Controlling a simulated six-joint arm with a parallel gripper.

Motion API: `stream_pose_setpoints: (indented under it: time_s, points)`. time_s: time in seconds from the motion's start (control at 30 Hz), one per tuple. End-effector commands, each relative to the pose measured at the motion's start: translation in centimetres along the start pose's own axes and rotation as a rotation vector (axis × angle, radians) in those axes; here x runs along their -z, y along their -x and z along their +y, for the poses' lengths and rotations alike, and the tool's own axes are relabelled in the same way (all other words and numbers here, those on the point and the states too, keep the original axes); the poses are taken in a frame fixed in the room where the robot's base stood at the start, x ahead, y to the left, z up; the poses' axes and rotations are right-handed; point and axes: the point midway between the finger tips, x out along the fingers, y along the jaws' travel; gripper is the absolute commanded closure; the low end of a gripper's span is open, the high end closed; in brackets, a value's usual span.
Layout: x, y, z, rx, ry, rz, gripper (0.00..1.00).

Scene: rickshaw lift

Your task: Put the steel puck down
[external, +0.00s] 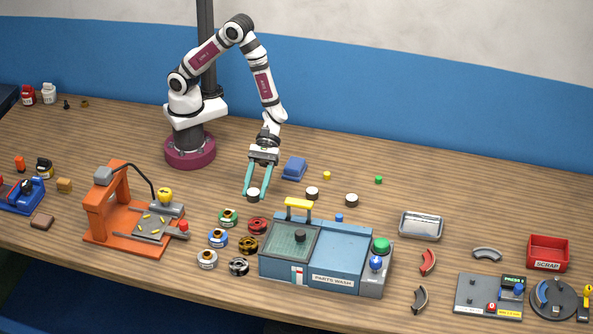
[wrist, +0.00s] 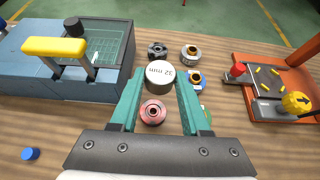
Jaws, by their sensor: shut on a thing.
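The steel puck (wrist: 160,74), a short dark cylinder with a pale top marked "32 mm", is between the teal fingertips of my gripper (wrist: 158,84) in the wrist view. My gripper is shut on it. In the external view the puck (external: 253,195) is at the tips of my downward-pointing gripper (external: 257,191), low over the table behind the spools. I cannot tell whether its underside touches the wood. Two similar pale-topped pucks stand to the right, one nearer (external: 312,193) and one farther (external: 352,200).
The blue parts washer (external: 330,255) with its yellow handle (external: 299,203) is to the front right. Several spools, including a red one (external: 258,226), stand just in front of my gripper. An orange press (external: 110,205) is at left. A blue block (external: 294,168) is behind right.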

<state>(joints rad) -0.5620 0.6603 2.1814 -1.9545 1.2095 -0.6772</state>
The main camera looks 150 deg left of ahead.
Motion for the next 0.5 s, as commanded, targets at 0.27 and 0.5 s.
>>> stream_pose_setpoints:
  time_s: [0.27, 0.5]
  points:
    - [-6.3, 3.5, 0.1, -0.004, -0.008, -0.002, 1.00]
    - [-9.3, 5.2, 1.1, -0.031, 0.012, 0.002, 1.00]
